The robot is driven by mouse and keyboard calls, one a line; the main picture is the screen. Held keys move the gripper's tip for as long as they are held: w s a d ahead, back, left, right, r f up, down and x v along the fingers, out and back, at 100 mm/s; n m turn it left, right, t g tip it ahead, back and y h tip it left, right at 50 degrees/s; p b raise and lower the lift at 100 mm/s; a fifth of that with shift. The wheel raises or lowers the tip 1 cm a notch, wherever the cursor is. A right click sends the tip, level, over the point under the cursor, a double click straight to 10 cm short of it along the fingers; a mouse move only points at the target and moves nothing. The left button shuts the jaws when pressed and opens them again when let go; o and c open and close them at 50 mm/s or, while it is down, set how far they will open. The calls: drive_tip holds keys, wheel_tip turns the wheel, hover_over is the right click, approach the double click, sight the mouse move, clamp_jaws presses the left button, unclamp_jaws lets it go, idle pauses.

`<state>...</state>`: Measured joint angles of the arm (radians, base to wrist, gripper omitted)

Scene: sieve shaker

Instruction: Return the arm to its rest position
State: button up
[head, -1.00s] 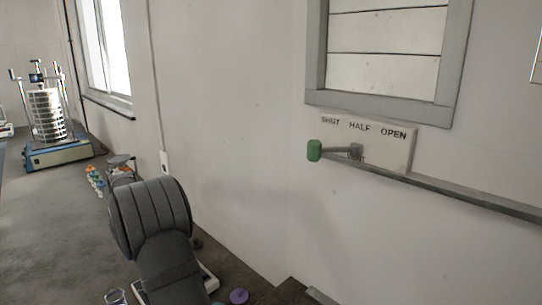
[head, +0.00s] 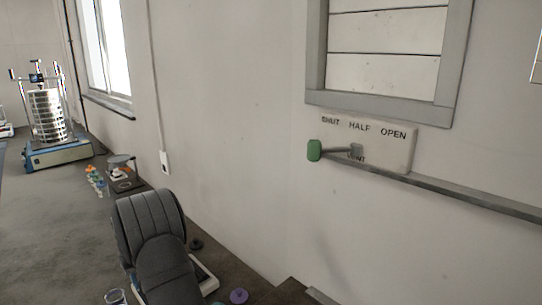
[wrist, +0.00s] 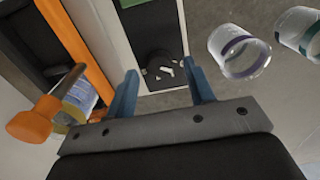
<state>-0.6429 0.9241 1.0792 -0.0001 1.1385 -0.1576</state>
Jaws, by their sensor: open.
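My gripper (wrist: 163,90) shows in the wrist view with its two blue fingers apart and nothing between them. Beyond the fingers is a white-framed dark device with a round black part (wrist: 160,65) and several small pale pieces on it. In the head view only a dark grey link of my arm shows, low in the picture left of centre; the gripper itself is not seen there. The vent lever (head: 315,150) with its green knob points left, toward the SHUT side of its label plate (head: 395,150).
A sieve shaker (head: 45,125) stands at the far left on the bench. Several small coloured-capped bottles (head: 96,182) and a small dark device (head: 122,175) stand by the wall. A purple lid (head: 238,296) lies low. Clear cups (wrist: 238,50) and an orange-handled object (wrist: 35,118) flank my gripper.

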wheel_tip(320, 180, down, 2)
drive_tip(key=shift+f, duration=0.1)
drive_tip(key=shift+r+m, duration=0.25)
drive_tip(key=shift+m, duration=0.15)
drive_tip(key=m, duration=1.1)
drive_tip(key=shift+r, duration=1.3)
